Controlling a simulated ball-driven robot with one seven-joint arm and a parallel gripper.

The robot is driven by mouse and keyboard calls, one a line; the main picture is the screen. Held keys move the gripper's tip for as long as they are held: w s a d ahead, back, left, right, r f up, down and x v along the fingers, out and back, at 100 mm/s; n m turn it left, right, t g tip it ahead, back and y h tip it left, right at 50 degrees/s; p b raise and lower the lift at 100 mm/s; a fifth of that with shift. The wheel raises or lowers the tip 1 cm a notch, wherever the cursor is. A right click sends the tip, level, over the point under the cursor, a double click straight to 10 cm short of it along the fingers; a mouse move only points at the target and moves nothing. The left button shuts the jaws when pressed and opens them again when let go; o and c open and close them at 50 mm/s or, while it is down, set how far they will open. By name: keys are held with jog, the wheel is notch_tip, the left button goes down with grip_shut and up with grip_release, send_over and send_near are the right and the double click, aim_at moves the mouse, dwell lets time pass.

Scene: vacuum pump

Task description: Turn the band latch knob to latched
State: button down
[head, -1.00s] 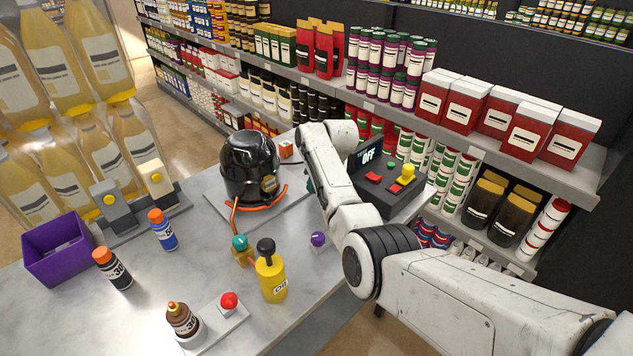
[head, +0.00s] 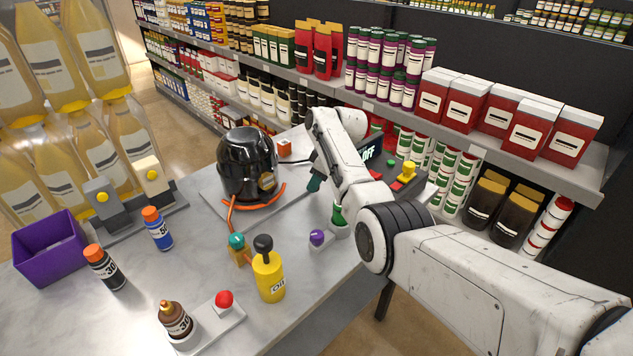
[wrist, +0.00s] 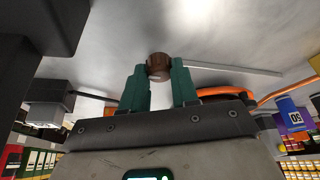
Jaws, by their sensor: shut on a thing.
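The vacuum pump (head: 246,158), a black rounded vessel, stands on a pale plate on the counter. A bronze-coloured round part (head: 268,181) shows on its near side. My gripper (head: 313,184) has teal fingers and is right of the pump, partly hidden by my arm. In the wrist view my gripper (wrist: 160,76) is shut on a brown round knob (wrist: 158,66) between its fingertips. I cannot tell from the head view where this knob sits on the pump, or how far it is turned.
An orange hose (head: 262,203) curls around the pump's near side. A yellow oil can (head: 268,277), a purple knob (head: 317,237) and a green-topped item (head: 338,216) stand in front. A control box (head: 407,179) is right of the pump. Bare counter (head: 190,258) lies front left.

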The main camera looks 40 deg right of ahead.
jog(key=c, duration=0.8)
grip_release()
jog(key=shift+c, duration=0.2)
jog(key=shift+r, duration=0.1)
jog(key=v, duration=1)
jog(key=shift+r, duration=0.25)
jog(key=shift+s+d, duration=0.1)
jog(key=shift+s, duration=0.05)
